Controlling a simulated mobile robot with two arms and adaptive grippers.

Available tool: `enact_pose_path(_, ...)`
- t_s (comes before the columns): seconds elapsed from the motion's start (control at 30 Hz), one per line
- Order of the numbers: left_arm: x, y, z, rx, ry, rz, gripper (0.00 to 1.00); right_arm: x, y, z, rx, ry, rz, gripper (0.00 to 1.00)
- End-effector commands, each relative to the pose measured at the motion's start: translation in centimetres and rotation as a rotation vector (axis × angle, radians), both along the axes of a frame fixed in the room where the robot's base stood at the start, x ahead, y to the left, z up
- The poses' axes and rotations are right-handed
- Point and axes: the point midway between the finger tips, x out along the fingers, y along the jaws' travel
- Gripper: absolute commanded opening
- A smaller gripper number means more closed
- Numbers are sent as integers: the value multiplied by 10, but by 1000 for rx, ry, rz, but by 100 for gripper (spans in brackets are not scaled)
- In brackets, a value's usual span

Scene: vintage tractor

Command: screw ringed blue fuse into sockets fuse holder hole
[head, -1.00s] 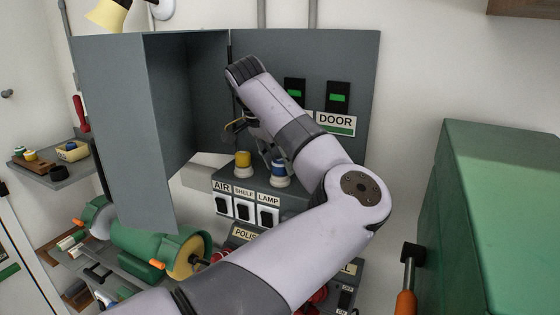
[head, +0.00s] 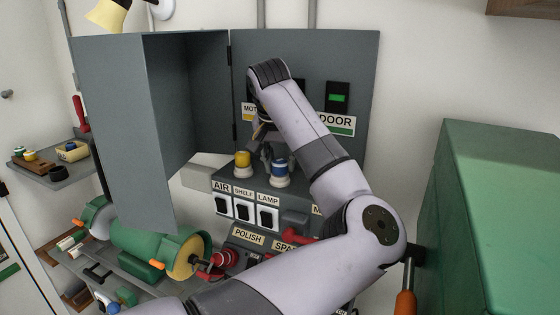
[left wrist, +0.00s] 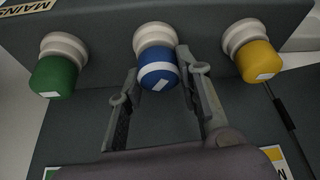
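The ringed blue fuse (head: 280,167), a blue cap with white bands, sits upright at a white socket (left wrist: 153,36) on the grey box. It shows large in the left wrist view (left wrist: 158,72), between a green fuse (left wrist: 54,76) and a yellow fuse (left wrist: 259,62), each at its own white socket. My left gripper (left wrist: 160,80) has one finger on each side of the blue fuse, with a narrow gap at the left finger; contact at the right finger is unclear. In the head view, my left gripper (head: 268,148) is partly hidden by its arm. My right gripper is out of view.
The grey cabinet door (head: 125,120) stands open at left. Labelled switches (head: 244,209) line the box front below the fuses. A green grinder (head: 150,245) is at lower left, a green cabinet (head: 500,210) at right. A side shelf (head: 65,174) holds small parts.

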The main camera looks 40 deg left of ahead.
Motion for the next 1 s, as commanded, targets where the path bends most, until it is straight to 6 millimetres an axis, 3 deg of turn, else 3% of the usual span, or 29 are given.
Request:
enact_pose_path(0.27, 0, 1, 0, 0, 0, -57, 16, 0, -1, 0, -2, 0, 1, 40)
enact_pose_path(0.57, 0, 0, 1, -5, -5, -519, 16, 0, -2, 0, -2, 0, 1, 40)
enact_pose_path(0.6, 0, -1, 0, -3, -3, -539, 33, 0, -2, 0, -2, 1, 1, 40)
enact_pose_path(0.93, 0, 0, -1, -1, 0, -529, 55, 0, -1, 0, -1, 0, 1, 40)
enact_pose_path(1.0, 0, 0, -1, 0, 0, -528, 55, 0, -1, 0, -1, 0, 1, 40)
